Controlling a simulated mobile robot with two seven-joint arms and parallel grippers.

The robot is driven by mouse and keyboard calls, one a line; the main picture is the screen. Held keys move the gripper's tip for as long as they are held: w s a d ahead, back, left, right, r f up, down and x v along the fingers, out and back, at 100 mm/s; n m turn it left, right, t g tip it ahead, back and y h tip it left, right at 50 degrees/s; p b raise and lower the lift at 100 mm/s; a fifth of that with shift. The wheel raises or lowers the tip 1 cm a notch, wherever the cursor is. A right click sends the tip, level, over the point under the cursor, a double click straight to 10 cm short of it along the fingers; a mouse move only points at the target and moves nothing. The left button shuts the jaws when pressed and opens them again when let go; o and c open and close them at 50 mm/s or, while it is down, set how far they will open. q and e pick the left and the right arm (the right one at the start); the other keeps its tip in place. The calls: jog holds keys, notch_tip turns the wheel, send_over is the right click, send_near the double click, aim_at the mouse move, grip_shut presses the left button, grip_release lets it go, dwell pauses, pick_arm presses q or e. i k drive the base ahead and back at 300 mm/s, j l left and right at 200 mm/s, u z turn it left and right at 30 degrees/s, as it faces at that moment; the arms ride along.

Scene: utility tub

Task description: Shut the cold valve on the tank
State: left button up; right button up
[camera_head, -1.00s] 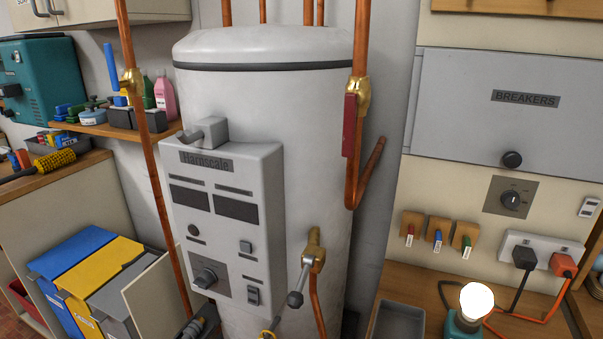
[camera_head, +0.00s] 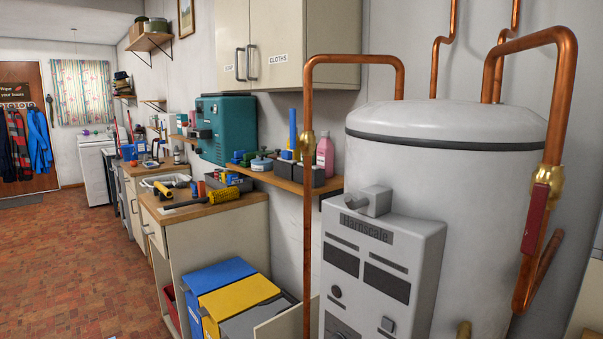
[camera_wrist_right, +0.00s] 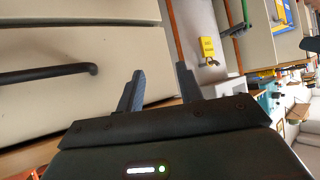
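The tank (camera_head: 440,170) is a pale grey cylinder with a dark band, at the right of the head view. A copper pipe left of it carries a brass valve body (camera_head: 307,143) with an upright blue lever (camera_head: 293,130) beside it, roughly along the pipe; this looks like the cold valve. A red lever (camera_head: 535,218) lies along the right-hand pipe below another brass valve body (camera_head: 547,182). My right gripper (camera_wrist_right: 158,90) is open and empty in the right wrist view, away from both valves. No gripper shows in the head view.
A control box (camera_head: 380,265) fronts the tank. A shelf (camera_head: 290,180) with bottles and small pots stands behind the left pipe. Blue and yellow bins (camera_head: 238,295) and a counter (camera_head: 200,207) are left. The brick floor (camera_head: 90,255) is open at left. Drawers with a dark handle (camera_wrist_right: 45,73) are near my right gripper.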

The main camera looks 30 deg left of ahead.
aim_at(293, 143)
jog(key=j+z, duration=0.1)
jog(key=j, duration=0.5)
jog(key=j+z, duration=0.15)
jog(key=j, duration=0.45)
jog(key=k+j+z, duration=0.1)
jog(key=j, duration=0.5)
jog(key=k+j+z, duration=0.15)
jog(key=j, duration=0.4)
